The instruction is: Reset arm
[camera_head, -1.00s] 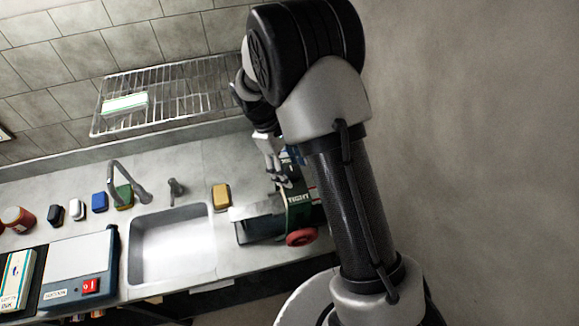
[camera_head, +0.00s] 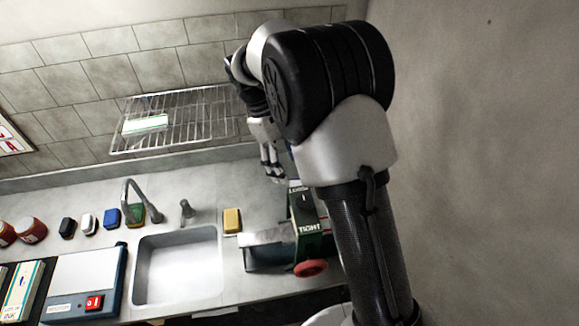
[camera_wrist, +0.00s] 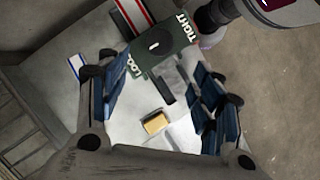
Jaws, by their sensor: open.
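My gripper (camera_head: 272,172) hangs over the counter at the right of the sink, with its fingers pointing down. In the wrist view my gripper (camera_wrist: 160,105) has its blue-padded fingers spread apart with nothing between them that it holds. A green vise-like device marked TIGHT (camera_head: 306,222) stands on the counter below and to the right of the gripper. It also shows in the wrist view (camera_wrist: 165,45). A yellow sponge (camera_head: 232,220) lies beside the sink and also shows in the wrist view (camera_wrist: 155,122).
A wire rack (camera_head: 180,118) with a white and green box (camera_head: 145,124) is on the tiled wall. The sink (camera_head: 178,268) has a curved faucet (camera_head: 140,200). Several small coloured blocks and red jars (camera_head: 30,229) line the counter at left, above a scale-like device (camera_head: 88,280).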

